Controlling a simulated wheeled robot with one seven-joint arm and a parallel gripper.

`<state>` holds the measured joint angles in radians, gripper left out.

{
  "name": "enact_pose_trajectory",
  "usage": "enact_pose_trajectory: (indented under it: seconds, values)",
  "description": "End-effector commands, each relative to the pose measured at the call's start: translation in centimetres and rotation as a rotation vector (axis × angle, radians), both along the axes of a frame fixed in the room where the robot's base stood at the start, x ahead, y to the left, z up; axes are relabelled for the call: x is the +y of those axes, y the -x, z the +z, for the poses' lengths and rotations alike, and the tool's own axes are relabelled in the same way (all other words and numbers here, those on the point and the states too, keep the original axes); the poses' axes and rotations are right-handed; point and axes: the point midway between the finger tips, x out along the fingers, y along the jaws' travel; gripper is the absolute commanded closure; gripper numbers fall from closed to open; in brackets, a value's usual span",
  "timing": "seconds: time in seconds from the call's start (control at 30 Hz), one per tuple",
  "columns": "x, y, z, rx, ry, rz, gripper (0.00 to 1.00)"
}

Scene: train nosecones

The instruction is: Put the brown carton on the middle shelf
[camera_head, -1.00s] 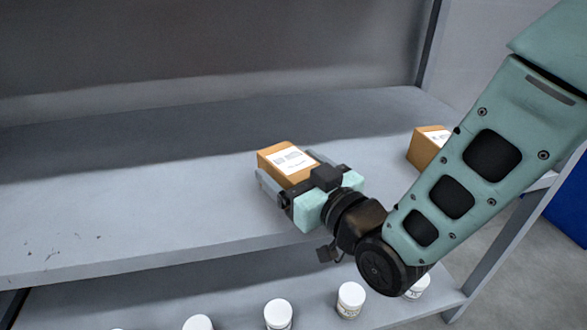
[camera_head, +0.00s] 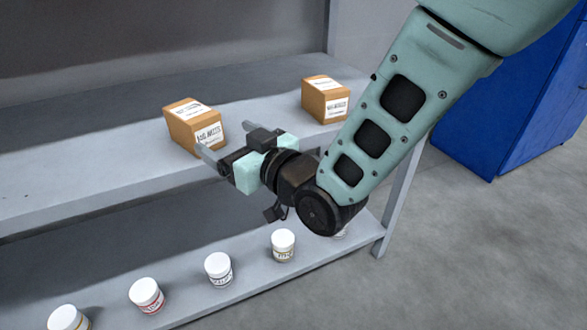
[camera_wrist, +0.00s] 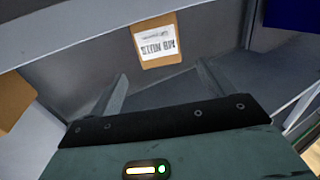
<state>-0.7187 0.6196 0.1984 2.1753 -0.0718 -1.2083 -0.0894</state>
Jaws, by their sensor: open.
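A brown carton (camera_head: 195,125) with white labels stands upright on the grey middle shelf (camera_head: 90,170), close to its front edge. My gripper (camera_head: 224,140) is open and empty, in front of that carton and a little right of it, with its fingers clear of the box. A second brown carton (camera_head: 326,100) stands on the same shelf to the right; part of a carton shows at the wrist view's left edge (camera_wrist: 14,92).
The lower shelf (camera_head: 240,290) holds several white-lidded jars (camera_head: 218,268) in a row. A shelf post (camera_head: 398,200) stands at the right end. A blue cabinet (camera_head: 510,110) is at the right. Open grey floor (camera_head: 470,260) lies in front.

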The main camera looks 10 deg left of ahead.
Motion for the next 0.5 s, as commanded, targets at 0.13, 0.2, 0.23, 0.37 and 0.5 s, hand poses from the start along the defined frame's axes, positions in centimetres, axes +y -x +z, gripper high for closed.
enact_pose_trajectory:
  seconds: [0.13,0.2,0.23,0.37,0.5]
  values:
    - [0.0,0.0,0.0,0.0,0.0,0.0,0.18]
    - [-0.1,0.0,0.0,0.003,0.004,0.0,0.18]
    - [-0.2,0.0,0.0,0.009,0.011,-0.002,0.18]
    - [-1.4,0.1,-0.3,0.078,0.094,-0.014,0.18]
    - [-5.0,1.1,-1.5,0.24,0.277,-0.042,0.18]
